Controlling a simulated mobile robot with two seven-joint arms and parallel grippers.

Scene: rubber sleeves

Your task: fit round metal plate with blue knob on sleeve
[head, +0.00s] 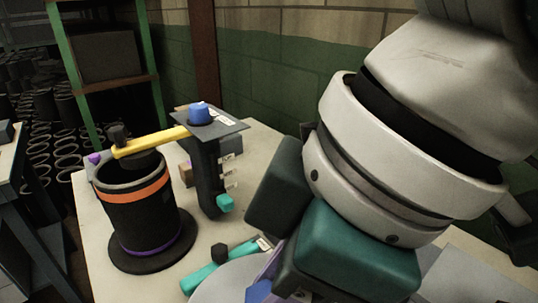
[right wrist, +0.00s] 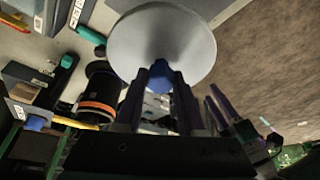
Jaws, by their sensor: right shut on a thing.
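The black rubber sleeve (head: 145,218) stands upright on its wide flange at the left of the table, with an orange band near its rim and a purple band low down. It also shows in the right wrist view (right wrist: 102,88). The round metal plate (head: 222,286) is partly cut off at the bottom of the head view; its grey disc shows more fully in the right wrist view (right wrist: 160,35). My right gripper (right wrist: 163,78) is shut on the plate's blue knob (right wrist: 160,70). The plate is right of the sleeve and apart from it. My left gripper is out of view.
A yellow bar with a black knob (head: 158,140) reaches over the sleeve's top from a dark stand (head: 207,175) bearing a square plate with a blue knob (head: 200,113). A teal-handled tool (head: 203,279) lies in front. Shelving (head: 110,60) and a wall stand behind.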

